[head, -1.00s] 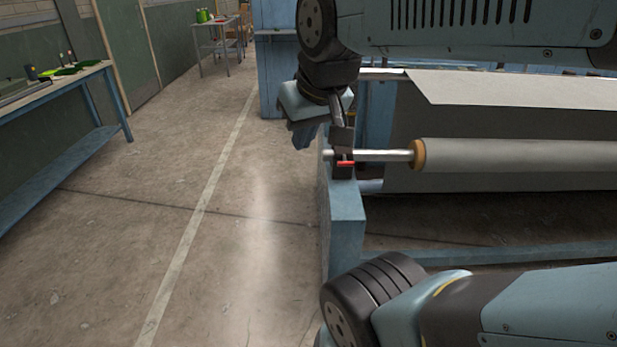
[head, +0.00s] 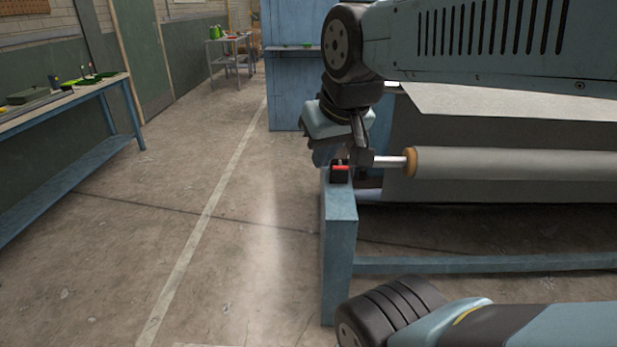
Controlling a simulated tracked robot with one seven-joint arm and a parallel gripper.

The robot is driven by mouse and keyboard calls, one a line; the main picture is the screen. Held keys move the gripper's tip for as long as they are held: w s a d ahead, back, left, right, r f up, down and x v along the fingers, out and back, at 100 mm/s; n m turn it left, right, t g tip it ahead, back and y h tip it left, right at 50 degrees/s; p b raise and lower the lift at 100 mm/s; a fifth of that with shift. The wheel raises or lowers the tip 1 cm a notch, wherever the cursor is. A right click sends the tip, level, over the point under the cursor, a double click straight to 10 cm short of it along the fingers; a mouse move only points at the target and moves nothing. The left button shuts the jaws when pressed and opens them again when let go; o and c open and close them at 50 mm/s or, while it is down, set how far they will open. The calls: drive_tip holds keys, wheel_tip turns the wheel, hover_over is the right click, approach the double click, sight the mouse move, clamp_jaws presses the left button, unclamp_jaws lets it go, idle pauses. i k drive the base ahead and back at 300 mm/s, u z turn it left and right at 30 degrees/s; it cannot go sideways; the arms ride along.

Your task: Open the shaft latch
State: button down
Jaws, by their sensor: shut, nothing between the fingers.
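The shaft latch (head: 340,173) is a small black block with a red strip, on top of the blue frame post (head: 339,220). The bright metal shaft (head: 391,160) runs from it to the right into a grey roll with a tan end ring (head: 410,161). My gripper (head: 363,157) points down, shut and empty, with its dark tip at the shaft just right of the latch. It hides part of the shaft. I cannot tell whether the tip touches the latch, nor whether the latch is open.
The grey roll (head: 515,164) and a pale sheet (head: 510,101) fill the right side, with a blue rail (head: 490,264) below. A blue workbench (head: 70,100) stands at the left wall and a small cart (head: 229,50) farther back. The floor between is clear.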

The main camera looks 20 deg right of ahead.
sight(341, 156)
drive_tip(key=z, duration=0.1)
drive_tip(key=i, duration=0.95)
drive_tip(key=u, duration=0.1)
